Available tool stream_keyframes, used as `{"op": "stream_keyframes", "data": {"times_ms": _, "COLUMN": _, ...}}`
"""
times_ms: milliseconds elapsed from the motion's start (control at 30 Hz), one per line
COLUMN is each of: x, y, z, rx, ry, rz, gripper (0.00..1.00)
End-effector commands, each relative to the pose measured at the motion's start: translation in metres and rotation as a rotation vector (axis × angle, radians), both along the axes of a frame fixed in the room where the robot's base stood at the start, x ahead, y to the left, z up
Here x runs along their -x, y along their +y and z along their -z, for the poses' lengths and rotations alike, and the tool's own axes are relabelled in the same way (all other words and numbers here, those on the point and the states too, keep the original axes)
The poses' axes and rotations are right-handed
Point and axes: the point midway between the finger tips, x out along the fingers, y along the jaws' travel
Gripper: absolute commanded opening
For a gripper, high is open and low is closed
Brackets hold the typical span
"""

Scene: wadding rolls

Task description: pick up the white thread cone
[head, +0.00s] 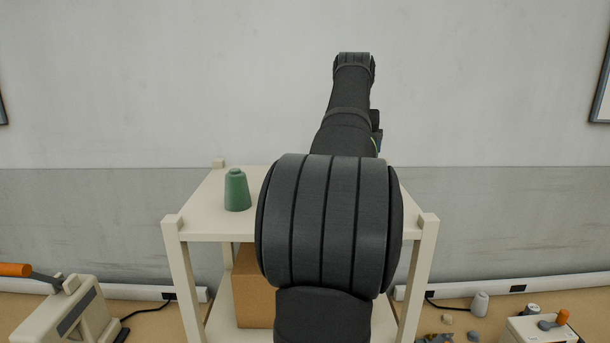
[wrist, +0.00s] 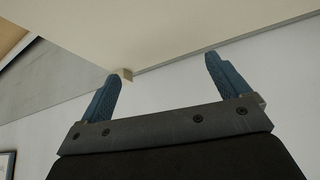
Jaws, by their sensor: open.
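My gripper (wrist: 163,66) shows in the wrist view with its two blue fingers spread apart and nothing between them. Beyond the fingers are a cream surface and the grey wall. In the head view my own arm hides the gripper. The wrist view shows no cone.
A cream shelf unit (head: 198,222) stands in front of me, with a green cone (head: 237,190) upright on its top at left. A brown box (head: 252,290) sits on the lower level. Machines with orange handles stand at lower left (head: 62,315) and lower right (head: 540,330).

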Motion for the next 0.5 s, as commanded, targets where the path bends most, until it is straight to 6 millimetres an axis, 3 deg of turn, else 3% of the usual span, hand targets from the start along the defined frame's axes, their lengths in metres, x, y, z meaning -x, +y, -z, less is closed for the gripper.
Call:
{"op": "stream_keyframes", "data": {"times_ms": 33, "x": 0.0, "y": 0.0, "z": 0.0, "rx": 0.0, "ry": 0.0, "rz": 0.0, "gripper": 0.82}}
{"op": "stream_keyframes", "data": {"times_ms": 133, "x": 0.0, "y": 0.0, "z": 0.0, "rx": 0.0, "ry": 0.0, "rz": 0.0, "gripper": 0.63}}
{"op": "stream_keyframes", "data": {"times_ms": 400, "x": -0.001, "y": -0.002, "z": 0.0, "rx": -0.001, "ry": -0.002, "rz": 0.006, "gripper": 0.63}}
{"op": "stream_keyframes", "data": {"times_ms": 500, "x": -0.006, "y": -0.019, "z": 0.003, "rx": -0.016, "ry": -0.026, "rz": 0.07, "gripper": 0.63}}
